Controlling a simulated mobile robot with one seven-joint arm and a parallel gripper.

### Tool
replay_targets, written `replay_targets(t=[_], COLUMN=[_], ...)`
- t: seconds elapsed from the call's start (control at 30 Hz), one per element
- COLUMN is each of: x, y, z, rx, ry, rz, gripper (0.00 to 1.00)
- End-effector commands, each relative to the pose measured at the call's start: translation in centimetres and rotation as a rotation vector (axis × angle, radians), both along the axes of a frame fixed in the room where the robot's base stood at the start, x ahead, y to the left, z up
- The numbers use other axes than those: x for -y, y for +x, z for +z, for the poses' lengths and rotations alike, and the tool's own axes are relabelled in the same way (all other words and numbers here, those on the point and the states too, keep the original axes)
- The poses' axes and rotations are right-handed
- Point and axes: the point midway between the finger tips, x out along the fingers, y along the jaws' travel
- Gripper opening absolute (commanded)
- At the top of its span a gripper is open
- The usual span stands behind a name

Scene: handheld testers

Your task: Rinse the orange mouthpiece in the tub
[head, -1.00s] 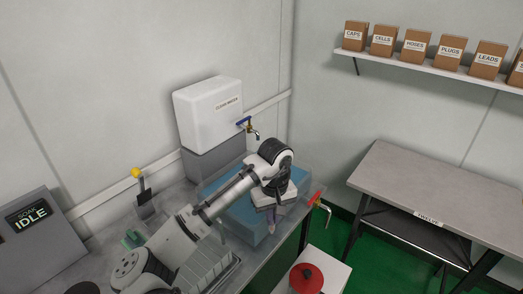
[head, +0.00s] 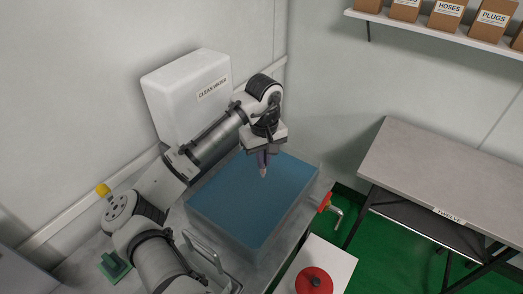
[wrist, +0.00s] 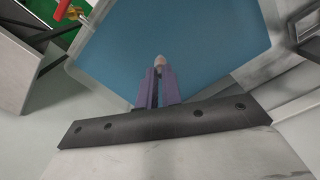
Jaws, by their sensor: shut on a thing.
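My gripper (head: 262,158) is shut on a small pale peach-tipped piece (head: 263,171), which I take to be the mouthpiece; it looks more pale than orange. In the wrist view the piece (wrist: 159,62) sticks out beyond the purple fingers of the gripper (wrist: 157,88), and its held part is hidden between them. The clear-walled tub (head: 250,256) of blue water stands on the bench below the gripper. The piece points down over the water. It appears to be above the surface, but I cannot tell the gap exactly.
A white clean water tank (head: 175,105) stands behind the tub. A red-handled tap (head: 326,203) juts out at the tub's right. A wire rack (head: 203,252) sits at its front left. A white stand with a red round lid (head: 314,281) is at the front right.

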Motion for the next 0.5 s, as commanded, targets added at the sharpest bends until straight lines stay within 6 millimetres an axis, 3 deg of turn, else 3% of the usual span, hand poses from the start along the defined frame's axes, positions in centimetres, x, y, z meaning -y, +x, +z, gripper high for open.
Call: replay_targets(t=[0.5], x=[0.0], y=[0.0], z=[-1.1], rx=[-0.003], ry=[0.001], rz=[0.000], gripper=[0.00])
